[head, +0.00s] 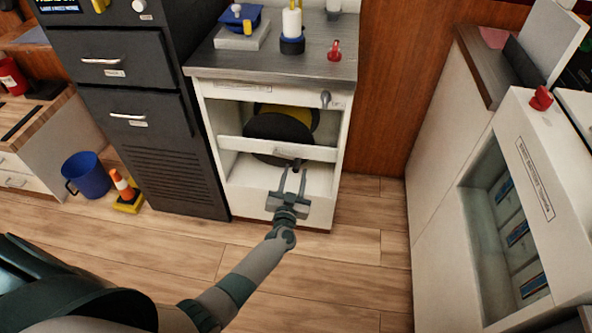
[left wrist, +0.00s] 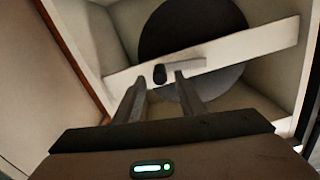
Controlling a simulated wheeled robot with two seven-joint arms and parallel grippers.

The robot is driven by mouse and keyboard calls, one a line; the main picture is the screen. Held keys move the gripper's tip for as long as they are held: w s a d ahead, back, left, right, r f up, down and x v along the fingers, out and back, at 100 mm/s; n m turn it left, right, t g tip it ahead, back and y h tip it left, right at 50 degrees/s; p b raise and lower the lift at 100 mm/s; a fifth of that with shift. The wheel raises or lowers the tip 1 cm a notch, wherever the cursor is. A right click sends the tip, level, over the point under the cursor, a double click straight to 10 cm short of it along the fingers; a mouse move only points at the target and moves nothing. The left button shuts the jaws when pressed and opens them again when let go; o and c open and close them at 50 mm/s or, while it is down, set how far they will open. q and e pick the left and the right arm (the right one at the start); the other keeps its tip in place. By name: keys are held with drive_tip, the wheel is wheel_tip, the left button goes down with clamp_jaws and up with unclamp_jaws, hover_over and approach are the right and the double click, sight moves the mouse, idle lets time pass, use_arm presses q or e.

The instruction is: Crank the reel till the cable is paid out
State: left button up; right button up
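The reel (head: 277,127) is a large dark disc inside an open white cabinet, with yellow cable (head: 301,115) showing behind its upper right. It also shows in the left wrist view (left wrist: 195,27). A white rail crosses in front of it and hides its middle. On the rail is a short pale crank arm (left wrist: 186,66) with a dark knob (left wrist: 159,74) at its left end in the left wrist view. My left gripper (head: 293,170) is in front of the cabinet, its fingers apart on either side of the knob. I cannot tell whether they touch it. My right gripper is not in view.
The cabinet's grey top (head: 308,64) carries a red fitting (head: 334,50) and a blue-based post. A dark drawer unit (head: 128,75) stands left, with a blue bucket (head: 87,175) and an orange cone. A white cabinet (head: 440,150) stands right. Floor before the reel cabinet is clear.

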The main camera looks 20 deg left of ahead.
use_arm(q)
drive_tip(key=shift+x, duration=1.1)
drive_tip(key=shift+w+a, duration=0.1)
drive_tip(key=shift+w, duration=0.3)
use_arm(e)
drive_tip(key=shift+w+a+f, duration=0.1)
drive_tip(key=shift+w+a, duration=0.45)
use_arm(q)
clamp_jaws()
drive_tip(key=shift+r, duration=0.1)
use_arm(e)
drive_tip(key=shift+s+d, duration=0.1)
